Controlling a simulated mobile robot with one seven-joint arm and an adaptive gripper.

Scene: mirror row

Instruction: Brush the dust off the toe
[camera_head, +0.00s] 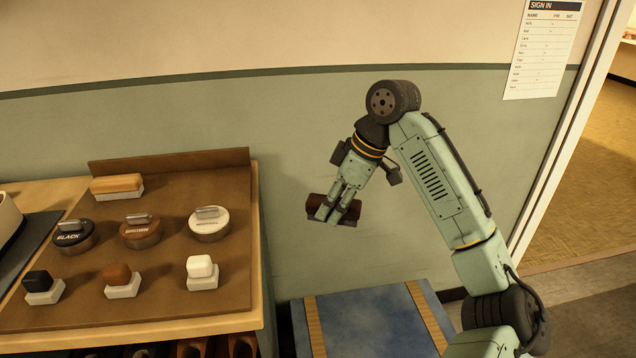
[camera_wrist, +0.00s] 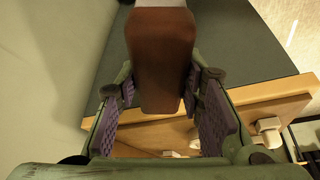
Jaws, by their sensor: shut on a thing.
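My gripper (camera_head: 338,214) is shut on a dark reddish-brown block, seemingly a brush (camera_head: 317,203), held in the air right of the table. In the wrist view the brown block (camera_wrist: 160,65) sits between the two finger pads, with a pale part at its upper end. A pale, rounded object (camera_head: 6,220) is cut off at the left edge, beside a dark mat (camera_head: 28,243); I cannot tell whether it is a shoe. No toe or dust is clearly visible.
The table's brown mat (camera_head: 180,173) holds a tan brush (camera_head: 116,184), black (camera_head: 74,236), brown (camera_head: 141,232) and neutral (camera_head: 209,224) tins, and small black, brown and white daubers (camera_head: 200,267). Shoes (camera_head: 190,348) show below. A blue-topped platform (camera_head: 370,325) lies beneath my gripper.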

